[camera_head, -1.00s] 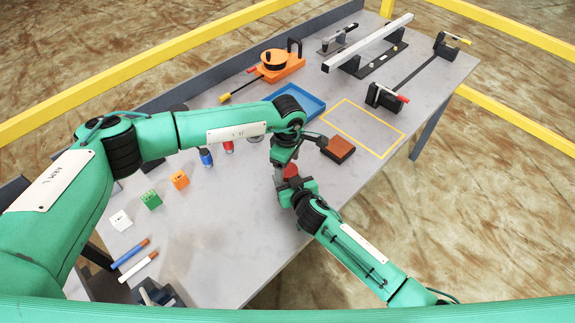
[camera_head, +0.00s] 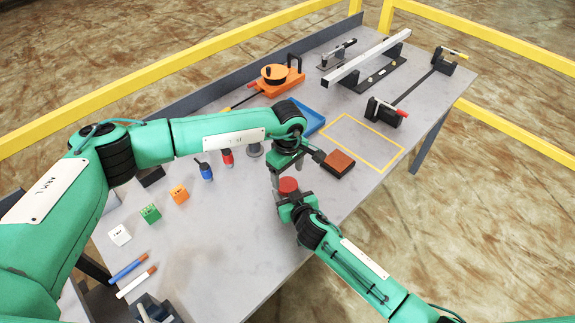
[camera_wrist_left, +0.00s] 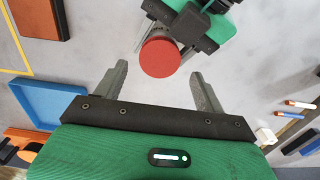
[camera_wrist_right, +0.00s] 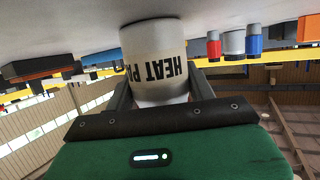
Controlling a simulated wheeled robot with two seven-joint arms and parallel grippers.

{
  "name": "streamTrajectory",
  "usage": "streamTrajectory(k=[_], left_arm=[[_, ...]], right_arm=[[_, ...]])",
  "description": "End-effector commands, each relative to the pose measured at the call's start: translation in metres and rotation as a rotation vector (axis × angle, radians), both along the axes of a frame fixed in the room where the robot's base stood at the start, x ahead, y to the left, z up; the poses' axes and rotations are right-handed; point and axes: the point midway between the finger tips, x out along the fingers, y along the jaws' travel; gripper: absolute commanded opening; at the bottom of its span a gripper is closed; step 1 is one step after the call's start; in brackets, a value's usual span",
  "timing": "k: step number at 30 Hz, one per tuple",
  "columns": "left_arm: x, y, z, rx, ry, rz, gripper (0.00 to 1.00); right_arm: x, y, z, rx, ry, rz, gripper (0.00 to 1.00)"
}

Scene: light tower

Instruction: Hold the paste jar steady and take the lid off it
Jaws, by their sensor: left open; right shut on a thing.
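The paste jar (camera_wrist_right: 155,52) is a white cylinder with black "HEAT PA" lettering, partly cut off, in the right wrist view. Its red round lid (camera_head: 289,186) is on top; the left wrist view shows the lid (camera_wrist_left: 160,57) from above. My right gripper (camera_wrist_right: 160,92) is shut around the jar's body from the near side; it also shows in the head view (camera_head: 292,200). My left gripper (camera_wrist_left: 156,76) is open and empty above the jar. In the left wrist view the lid lies ahead of and between its fingertips, with gaps on both sides.
A blue tray (camera_head: 314,122) is behind my left wrist. Several small cubes and two markers (camera_head: 136,283) lie at left. The table's front middle (camera_head: 240,250) is clear.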

Motion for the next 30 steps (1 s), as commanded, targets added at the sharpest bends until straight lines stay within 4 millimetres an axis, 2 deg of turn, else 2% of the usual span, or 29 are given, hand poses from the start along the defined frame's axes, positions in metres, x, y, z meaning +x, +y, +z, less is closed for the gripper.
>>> streamTrajectory(k=[3,9,19,26,30], left_arm=[[0.0,0.0,-0.019,0.001,0.001,0.001,0.72],[0.0,0.0,-0.037,0.0,0.0,0.0,0.72],[0.0,0.0,-0.041,0.0,-0.001,0.0,0.72],[0.0,0.0,-0.041,0.0,-0.001,0.001,0.27],[0.0,0.0,-0.041,0.0,-0.001,0.001,0.26]], right_arm=[[0.0,0.0,-0.001,-0.001,0.002,-0.001,0.0],[0.0,0.0,-0.001,-0.001,0.002,-0.001,0.0],[0.0,0.0,-0.001,-0.001,0.002,-0.001,0.0],[0.0,0.0,-0.001,-0.001,0.002,-0.001,0.0],[0.0,0.0,-0.001,-0.001,0.002,-0.001,0.0]])
